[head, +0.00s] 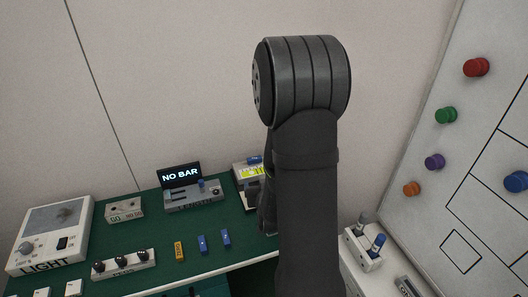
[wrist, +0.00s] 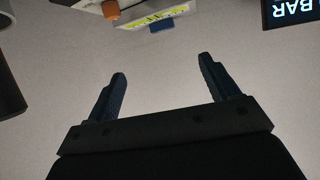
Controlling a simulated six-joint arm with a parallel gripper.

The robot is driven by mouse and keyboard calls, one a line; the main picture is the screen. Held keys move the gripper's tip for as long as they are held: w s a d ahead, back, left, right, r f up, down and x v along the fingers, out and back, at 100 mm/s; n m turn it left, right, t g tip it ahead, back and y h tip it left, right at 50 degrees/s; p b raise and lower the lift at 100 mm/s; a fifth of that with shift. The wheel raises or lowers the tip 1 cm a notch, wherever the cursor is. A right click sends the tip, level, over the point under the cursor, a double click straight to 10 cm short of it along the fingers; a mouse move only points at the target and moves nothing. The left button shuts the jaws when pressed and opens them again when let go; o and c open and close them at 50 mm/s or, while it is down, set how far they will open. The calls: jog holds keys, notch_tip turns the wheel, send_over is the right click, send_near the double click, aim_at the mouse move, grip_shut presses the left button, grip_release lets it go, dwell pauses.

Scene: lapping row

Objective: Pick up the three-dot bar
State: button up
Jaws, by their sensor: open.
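Three small bars lie apart in a row on the green bench top: a yellow bar (head: 179,251), a blue bar (head: 202,244) and another blue bar (head: 226,238). They are too small in the head view to count dots, so I cannot tell which is the three-dot bar. My gripper (wrist: 163,75) is open and empty in the wrist view, with its two dark fingers wide apart against the pale wall. No loose bar shows in the wrist view. In the head view my arm largely hides the gripper, right of the bars.
A display reading NO BAR (head: 180,175) stands behind a grey gauge block (head: 194,196). A yellow-labelled unit (head: 247,171) is partly behind my arm. A light box (head: 50,233), small GO block (head: 124,210) and white block with black knobs (head: 124,264) stand left. A white holder (head: 362,250) is right.

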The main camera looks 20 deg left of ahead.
jog(key=w+a+g+h, duration=0.25)
jog(key=w+a, duration=0.25)
jog(key=w, duration=0.4)
jog(key=n+g+h, duration=0.2)
jog(key=g, duration=0.3)
send_near(254, 158)
jog(key=x, duration=0.3)
jog(key=shift+d+f+y, duration=0.15)
jog(key=shift+y, duration=0.1)
jog(key=shift+x, duration=2.7)
jog(key=shift+w+d, duration=0.1)
jog(key=c, duration=1.1)
